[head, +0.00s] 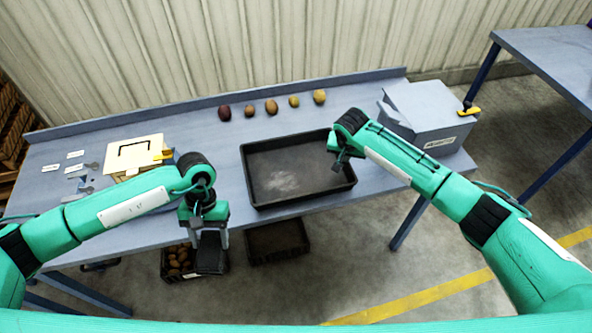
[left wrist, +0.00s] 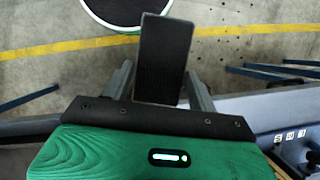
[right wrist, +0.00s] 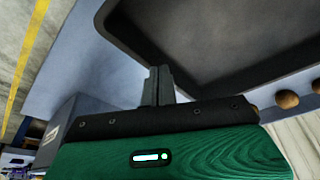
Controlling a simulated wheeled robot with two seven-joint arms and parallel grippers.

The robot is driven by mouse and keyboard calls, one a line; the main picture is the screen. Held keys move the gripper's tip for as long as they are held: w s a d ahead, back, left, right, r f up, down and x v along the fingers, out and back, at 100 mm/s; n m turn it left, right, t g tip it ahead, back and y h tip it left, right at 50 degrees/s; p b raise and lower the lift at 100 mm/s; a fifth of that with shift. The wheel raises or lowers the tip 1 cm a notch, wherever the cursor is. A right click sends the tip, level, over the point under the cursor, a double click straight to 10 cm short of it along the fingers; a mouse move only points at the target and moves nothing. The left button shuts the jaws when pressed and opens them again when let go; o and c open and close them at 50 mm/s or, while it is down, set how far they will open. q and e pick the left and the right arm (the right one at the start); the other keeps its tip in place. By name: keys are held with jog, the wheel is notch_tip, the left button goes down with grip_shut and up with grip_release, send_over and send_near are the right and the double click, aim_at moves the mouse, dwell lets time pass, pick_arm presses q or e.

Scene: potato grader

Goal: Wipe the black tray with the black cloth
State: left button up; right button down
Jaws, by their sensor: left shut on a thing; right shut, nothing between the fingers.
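The black tray (head: 262,160) lies on the blue-grey table, with a pale dusty smear (head: 285,182) on its floor left of centre. Its dark rim and inside also show in the right wrist view (right wrist: 195,50). My left gripper (head: 209,238) is shut on the black cloth (head: 210,257), a flat dark piece hanging in front of the table's near edge, left of the tray. The cloth also stands between the fingers in the left wrist view (left wrist: 163,62). My right gripper (head: 338,163) is over the tray's right side; its fingers are together and empty in the right wrist view (right wrist: 158,86).
Several potatoes (head: 271,107) sit in a row behind the tray. A grey box (head: 430,112) stands on the right end of the table. A cream-coloured box (head: 137,152) and labels are at left. Crates (head: 277,242) are on the floor below.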

pick_arm(q)
jog(key=shift+f, duration=0.1)
pick_arm(e)
jog(key=shift+f, duration=0.25)
jog(key=shift+r, duration=0.15)
pick_arm(q)
notch_tip(320, 180, up, 7)
jog(key=p, duration=0.6)
jog(key=shift+p, duration=0.35)
jog(key=shift+f, duration=0.1)
pick_arm(e)
notch_tip(320, 180, up, 6)
jog(key=shift+f, duration=0.1)
pick_arm(q)
jog(key=shift+f, duration=0.1)
